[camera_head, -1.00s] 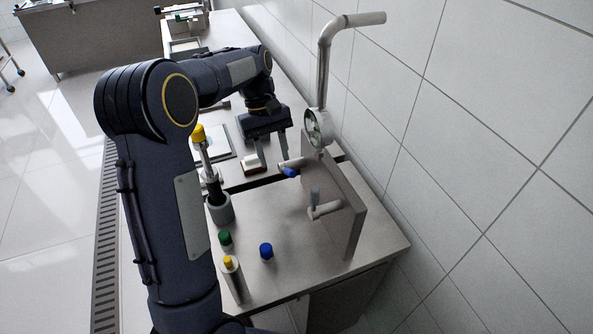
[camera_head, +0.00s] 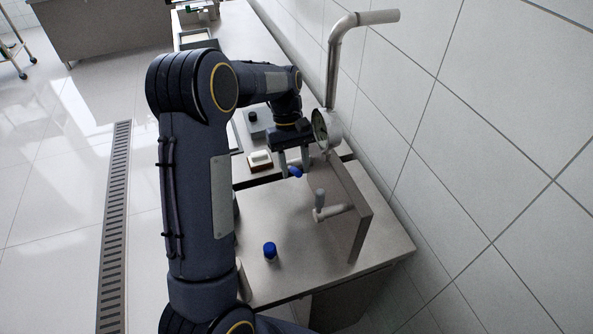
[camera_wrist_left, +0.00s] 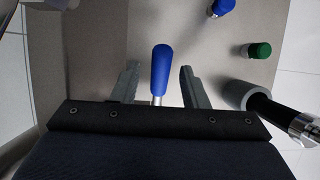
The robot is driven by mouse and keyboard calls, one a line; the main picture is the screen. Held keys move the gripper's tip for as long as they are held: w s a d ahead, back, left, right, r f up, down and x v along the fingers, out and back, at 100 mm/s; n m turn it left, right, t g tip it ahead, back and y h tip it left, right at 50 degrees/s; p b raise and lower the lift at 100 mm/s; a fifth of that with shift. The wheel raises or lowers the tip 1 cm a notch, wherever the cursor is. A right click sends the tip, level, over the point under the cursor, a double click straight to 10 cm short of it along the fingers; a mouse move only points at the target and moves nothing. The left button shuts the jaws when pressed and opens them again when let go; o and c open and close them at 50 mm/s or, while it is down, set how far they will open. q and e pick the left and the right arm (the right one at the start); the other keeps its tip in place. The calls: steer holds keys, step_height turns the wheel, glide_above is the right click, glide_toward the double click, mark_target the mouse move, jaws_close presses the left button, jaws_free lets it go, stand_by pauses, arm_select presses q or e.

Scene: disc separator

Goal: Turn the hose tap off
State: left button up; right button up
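A steel panel (camera_head: 352,205) stands upright on the bench beside the wall. A tap with a blue handle (camera_head: 296,171) sticks out near its far end; the blue handle also shows in the left wrist view (camera_wrist_left: 161,70). A second tap with a grey lever (camera_head: 320,200) is nearer on the panel. My left gripper (camera_head: 294,164) is open at the blue handle. In the left wrist view the handle lies between the two open fingers (camera_wrist_left: 160,72), with a gap on each side. My right gripper is not in view.
A round gauge (camera_head: 321,128) and bent pipe (camera_head: 333,60) rise above the panel. A blue-capped bottle (camera_head: 270,252) stands on the near bench. The left wrist view shows a green cap (camera_wrist_left: 257,50) and a grey round holder (camera_wrist_left: 238,92). The tiled wall bounds the right.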

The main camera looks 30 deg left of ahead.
arm_select(q)
steer(key=shift+x, duration=1.15)
jaws_close()
